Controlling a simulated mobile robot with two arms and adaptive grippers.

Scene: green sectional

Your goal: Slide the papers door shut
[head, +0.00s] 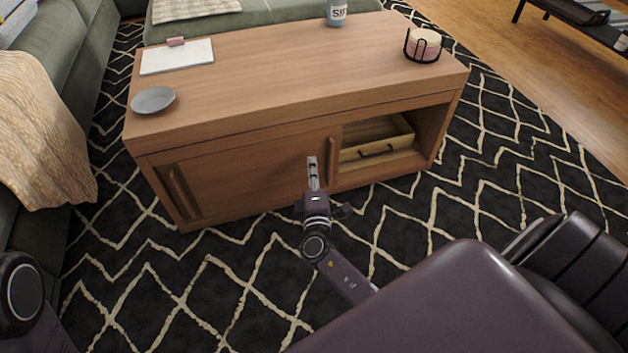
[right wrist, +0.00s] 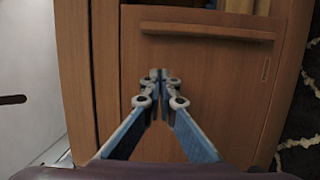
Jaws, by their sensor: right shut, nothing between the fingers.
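The wooden coffee table (head: 290,70) has a sliding door front. A wooden door panel (head: 240,172) covers its left and middle part, with an upright handle (head: 332,160) near its right edge and another handle (head: 178,192) at the far left. The right part stands open. My right gripper (head: 312,166) is shut and empty in front of the panel, just left of the right handle. In the right wrist view its fingertips (right wrist: 158,80) point at the panel (right wrist: 215,75), below the handle bar (right wrist: 207,32). I cannot tell whether they touch. My left gripper is not in view.
A wooden drawer or tray (head: 378,148) sits inside the open compartment. On the tabletop are a grey bowl (head: 153,100), a clipboard (head: 178,58), a jar (head: 337,14) and a candle in a black holder (head: 423,45). A green sofa (head: 85,90) flanks the left; patterned rug (head: 210,290) lies in front.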

